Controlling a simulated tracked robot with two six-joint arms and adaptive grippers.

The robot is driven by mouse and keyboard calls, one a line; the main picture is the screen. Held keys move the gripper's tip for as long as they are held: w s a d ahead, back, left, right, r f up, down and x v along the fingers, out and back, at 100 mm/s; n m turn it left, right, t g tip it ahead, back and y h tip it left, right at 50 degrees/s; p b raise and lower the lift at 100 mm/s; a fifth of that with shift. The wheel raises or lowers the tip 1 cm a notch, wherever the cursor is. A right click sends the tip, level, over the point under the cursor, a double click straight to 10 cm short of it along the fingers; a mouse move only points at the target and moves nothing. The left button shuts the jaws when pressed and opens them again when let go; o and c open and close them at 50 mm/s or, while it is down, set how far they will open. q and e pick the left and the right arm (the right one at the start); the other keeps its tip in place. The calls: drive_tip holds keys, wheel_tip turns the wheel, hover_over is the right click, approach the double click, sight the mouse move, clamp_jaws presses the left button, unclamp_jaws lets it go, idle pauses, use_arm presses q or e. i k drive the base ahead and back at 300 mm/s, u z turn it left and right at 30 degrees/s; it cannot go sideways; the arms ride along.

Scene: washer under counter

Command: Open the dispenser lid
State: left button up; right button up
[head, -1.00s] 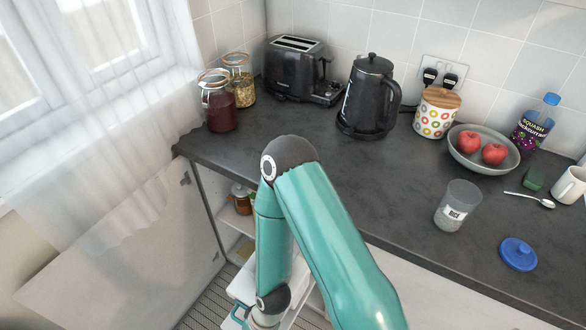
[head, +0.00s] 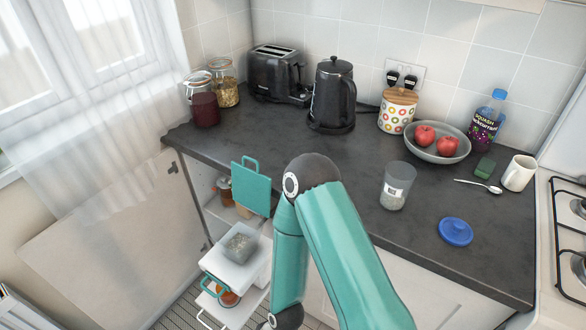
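A white dispenser unit (head: 222,266) stands at the lower left in the head view, in front of the cupboard below the counter. A teal panel with a loop handle (head: 251,187), which looks like its lid, stands upright behind the unit, raised. A grey, see-through compartment with pale grainy contents (head: 240,243) shows open at the top of the unit. My teal arm bends at its elbow beside the unit and covers part of its right side. The arm's hand end runs out of the bottom edge. Neither gripper shows.
The counter (head: 290,150) holds a kettle (head: 332,97), a toaster (head: 279,73), jars, a fruit bowl (head: 437,146), a mug, a clear RICE tub (head: 397,186) and a blue lid (head: 455,232). A stove (head: 565,230) is at right. Cupboard jars (head: 224,190) stand behind the unit.

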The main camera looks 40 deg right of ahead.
sight(251, 189)
drive_tip(key=k, duration=1.1)
drive_tip(key=z, duration=0.35)
drive_tip(key=i, duration=0.85)
